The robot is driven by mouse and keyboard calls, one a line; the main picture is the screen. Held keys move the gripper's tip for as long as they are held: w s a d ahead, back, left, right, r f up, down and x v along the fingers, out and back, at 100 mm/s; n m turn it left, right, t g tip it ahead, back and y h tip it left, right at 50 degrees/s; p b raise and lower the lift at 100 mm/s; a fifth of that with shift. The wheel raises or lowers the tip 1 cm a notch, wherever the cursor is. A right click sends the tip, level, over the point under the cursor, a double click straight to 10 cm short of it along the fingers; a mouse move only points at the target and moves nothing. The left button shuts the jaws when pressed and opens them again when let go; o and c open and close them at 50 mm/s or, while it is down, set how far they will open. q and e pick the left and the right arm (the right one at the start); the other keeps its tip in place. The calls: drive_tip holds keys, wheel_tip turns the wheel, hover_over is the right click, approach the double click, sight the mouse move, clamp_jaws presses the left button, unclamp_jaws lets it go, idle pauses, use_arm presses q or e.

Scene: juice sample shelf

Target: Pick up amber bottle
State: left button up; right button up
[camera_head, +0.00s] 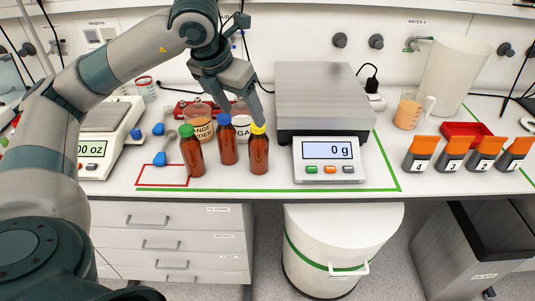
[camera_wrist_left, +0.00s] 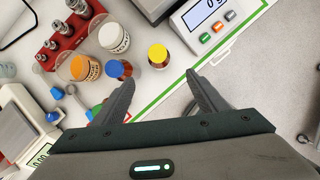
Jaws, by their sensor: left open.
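Three amber bottles stand upright in a row near the counter's front edge: the green-capped bottle (camera_head: 192,155), the blue-capped bottle (camera_head: 228,148) and the yellow-capped bottle (camera_head: 259,155). My left gripper (camera_head: 245,110) is open and empty, above and just behind the blue- and yellow-capped bottles. In the left wrist view its two fingers (camera_wrist_left: 160,85) are spread apart. The yellow cap (camera_wrist_left: 157,53) shows just beyond the gap between them. The blue cap (camera_wrist_left: 114,68) is beside the left finger's tip. The green-capped bottle is largely hidden by that finger. My right gripper is not seen.
A scale (camera_head: 331,160) with a large grey platform stands right of the bottles. Labelled jars (camera_head: 202,127) and a red rack (camera_wrist_left: 68,42) are close behind them. Blue scoops (camera_head: 162,157) lie left. A smaller balance (camera_head: 100,155) stands far left, orange-lidded containers (camera_head: 420,154) far right.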

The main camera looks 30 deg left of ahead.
use_arm(q)
drive_tip(key=p, duration=0.2)
hover_over(253, 136)
drive_tip(key=s, duration=0.2)
wheel_tip(253, 136, down, 6)
drive_tip(key=shift+a+r, duration=0.1)
drive_tip(key=shift+r, duration=0.15)
drive_tip(key=p+x, duration=0.2)
drive_tip(key=x, duration=0.3)
drive_tip(key=shift+f, duration=0.1)
drive_tip(key=shift+w+f, duration=0.15)
drive_tip(key=shift+f, duration=0.4)
drive_tip(key=shift+w+f+p, duration=0.3)
drive_tip(key=shift+f+p, duration=0.25)
drive_tip(key=shift+p, duration=0.25)
drive_tip(key=p+x, duration=0.1)
drive_tip(key=x, duration=0.2)
drive_tip(key=shift+p, duration=0.3)
drive_tip(key=shift+w+f, duration=0.15)
drive_tip(key=shift+f, duration=0.3)
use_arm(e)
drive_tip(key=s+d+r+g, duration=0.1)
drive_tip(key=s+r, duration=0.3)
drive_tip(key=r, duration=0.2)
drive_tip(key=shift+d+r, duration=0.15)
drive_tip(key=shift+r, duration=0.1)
